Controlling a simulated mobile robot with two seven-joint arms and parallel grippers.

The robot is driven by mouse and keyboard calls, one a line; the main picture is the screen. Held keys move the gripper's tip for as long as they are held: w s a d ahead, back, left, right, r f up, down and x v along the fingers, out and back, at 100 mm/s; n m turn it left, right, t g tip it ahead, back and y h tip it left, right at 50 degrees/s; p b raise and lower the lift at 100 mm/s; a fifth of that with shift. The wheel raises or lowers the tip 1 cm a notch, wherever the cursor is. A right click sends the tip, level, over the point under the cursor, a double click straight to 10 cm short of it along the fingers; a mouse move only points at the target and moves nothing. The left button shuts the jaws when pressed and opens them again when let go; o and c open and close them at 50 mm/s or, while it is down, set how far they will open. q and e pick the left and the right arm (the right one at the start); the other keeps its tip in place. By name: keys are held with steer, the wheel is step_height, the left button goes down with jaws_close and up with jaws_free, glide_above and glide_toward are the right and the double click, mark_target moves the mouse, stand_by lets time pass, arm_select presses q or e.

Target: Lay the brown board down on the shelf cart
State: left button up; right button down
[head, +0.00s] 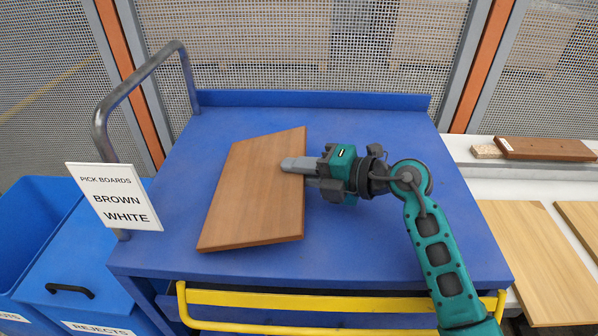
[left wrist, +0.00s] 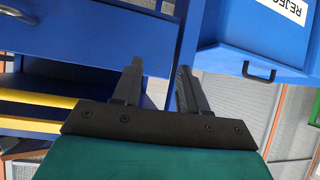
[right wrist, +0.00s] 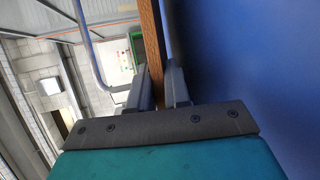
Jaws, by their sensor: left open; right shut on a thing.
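The brown board (head: 250,195) is over the blue top of the shelf cart (head: 390,235), left of its middle. My right gripper (head: 292,168) is shut on the board's right edge, one finger above it and the other below. In the right wrist view the board shows edge-on (right wrist: 152,60) between the fingers (right wrist: 160,88), with the blue cart top (right wrist: 250,70) close beside it. Whether the board touches the cart top cannot be told. My left gripper (left wrist: 155,90) is open and empty in the left wrist view, near the cart's side; it is outside the head view.
A sign (head: 115,196) reading "PICK BOARDS BROWN WHITE" hangs by the cart's metal handle (head: 140,80). Blue bins (head: 75,255) stand at left. Another brown board (head: 545,148) and light boards (head: 540,255) lie at right. The cart top right of my gripper is clear.

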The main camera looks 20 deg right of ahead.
steer(key=shift+f, duration=0.2)
arm_select(q)
steer(key=shift+a+f, duration=0.1)
steer(key=shift+f, duration=0.35)
steer(key=shift+s+f, duration=0.15)
arm_select(e)
steer(key=shift+f, duration=0.2)
steer(key=c, duration=1)
jaws_free()
steer(key=shift+c, duration=0.2)
